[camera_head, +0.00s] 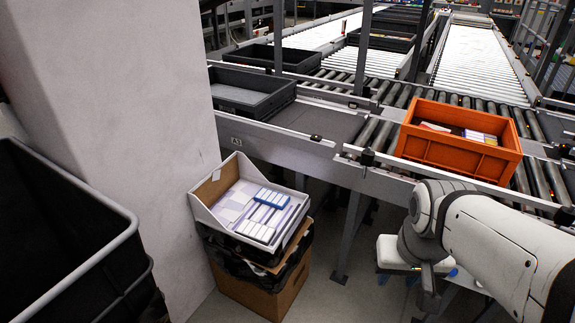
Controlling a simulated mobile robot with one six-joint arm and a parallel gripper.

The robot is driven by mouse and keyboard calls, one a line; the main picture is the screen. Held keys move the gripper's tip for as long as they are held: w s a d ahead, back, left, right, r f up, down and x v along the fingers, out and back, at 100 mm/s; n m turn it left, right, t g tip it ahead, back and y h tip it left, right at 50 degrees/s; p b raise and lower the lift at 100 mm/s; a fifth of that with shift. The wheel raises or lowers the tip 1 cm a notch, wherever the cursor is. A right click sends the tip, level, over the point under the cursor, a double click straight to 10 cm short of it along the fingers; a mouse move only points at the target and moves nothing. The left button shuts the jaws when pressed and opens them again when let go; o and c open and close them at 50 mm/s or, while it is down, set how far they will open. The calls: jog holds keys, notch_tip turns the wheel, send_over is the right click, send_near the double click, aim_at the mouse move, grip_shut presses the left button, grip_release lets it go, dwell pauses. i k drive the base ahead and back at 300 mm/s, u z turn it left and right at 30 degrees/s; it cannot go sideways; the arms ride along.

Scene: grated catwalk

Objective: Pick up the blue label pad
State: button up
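A blue pad (272,198), which looks like the blue label pad, lies in a white open tray (203,213) on top of a cardboard box, left of centre. It lies at the back right of several white blocks or pads in the same tray. My gripper (428,300) hangs at the lower right, well to the right of the tray and apart from it. Its fingers are too small and dark to tell whether they are open or shut.
A white pillar (125,110) stands just left of the tray. A black bin (60,240) is at the far left. Roller conveyors run behind, with an orange crate (452,158) and a black tray (245,92). A conveyor leg (350,235) stands between tray and gripper.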

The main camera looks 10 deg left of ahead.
aim_at(265, 196)
jog(key=u, duration=0.05)
jog(key=k, duration=0.35)
jog(key=z, duration=0.95)
jog(key=i, duration=1.05)
jog(key=u, duration=2)
jog(key=i, duration=1)
